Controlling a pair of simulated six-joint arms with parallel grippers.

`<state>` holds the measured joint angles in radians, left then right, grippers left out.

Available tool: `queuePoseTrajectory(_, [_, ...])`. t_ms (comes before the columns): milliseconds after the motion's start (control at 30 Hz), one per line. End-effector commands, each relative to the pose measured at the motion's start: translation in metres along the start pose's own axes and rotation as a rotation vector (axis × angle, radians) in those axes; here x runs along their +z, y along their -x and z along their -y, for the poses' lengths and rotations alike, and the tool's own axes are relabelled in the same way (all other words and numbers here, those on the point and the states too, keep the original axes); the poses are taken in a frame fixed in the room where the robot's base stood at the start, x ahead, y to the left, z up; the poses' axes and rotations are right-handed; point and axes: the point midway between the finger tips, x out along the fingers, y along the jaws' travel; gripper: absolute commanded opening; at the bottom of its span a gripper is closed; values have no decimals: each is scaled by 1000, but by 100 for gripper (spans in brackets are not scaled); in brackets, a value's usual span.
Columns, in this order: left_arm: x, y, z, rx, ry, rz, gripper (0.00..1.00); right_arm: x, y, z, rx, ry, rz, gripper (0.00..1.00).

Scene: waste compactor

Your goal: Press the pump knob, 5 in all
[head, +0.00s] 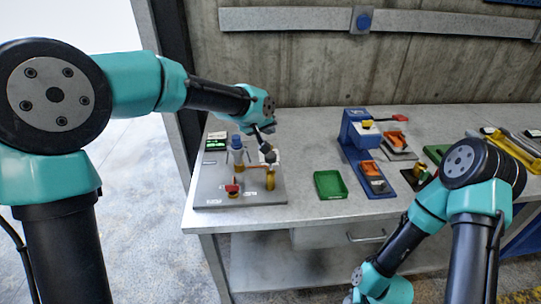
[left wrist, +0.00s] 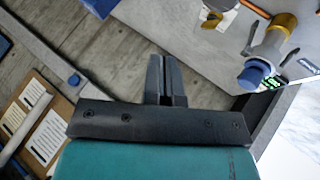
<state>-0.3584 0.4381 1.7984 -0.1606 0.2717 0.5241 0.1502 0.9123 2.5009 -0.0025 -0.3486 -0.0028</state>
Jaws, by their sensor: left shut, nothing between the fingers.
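A grey pump panel (head: 212,183) lies at the left end of the bench. A blue knob (head: 237,141) tops an upright grey cylinder on it; I take this as the pump knob. In the left wrist view the blue knob (left wrist: 252,76) shows at the right, with a brass collar behind it. My left gripper (head: 269,154) is shut and empty, right of the blue knob and above a brass cylinder (head: 270,180). In the left wrist view its shut fingers (left wrist: 166,75) are clear of the knob. My right gripper is out of view below the head picture.
A red knob (head: 232,189) stands at the panel's front. A small green display (head: 216,142) sits behind left. A green tray (head: 330,184) and a blue press-like stand (head: 357,130) are to the right.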

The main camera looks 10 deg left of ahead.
Motion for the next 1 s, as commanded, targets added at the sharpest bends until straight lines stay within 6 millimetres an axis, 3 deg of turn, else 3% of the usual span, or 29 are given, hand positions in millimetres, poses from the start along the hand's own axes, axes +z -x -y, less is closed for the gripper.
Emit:
queuePoseTrajectory(167, [-13, 18, -13, -1, 1, -4, 0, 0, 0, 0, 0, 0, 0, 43])
queuePoseTrajectory(467, [-13, 19, -14, -2, 1, -2, 0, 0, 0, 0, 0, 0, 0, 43])
queuePoseTrajectory(733, [-8, 12, -8, -3, 1, -1, 0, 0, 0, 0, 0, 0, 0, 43])
queuePoseTrajectory(1000, [7, -9, 6, -3, 0, 0, 0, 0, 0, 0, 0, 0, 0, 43])
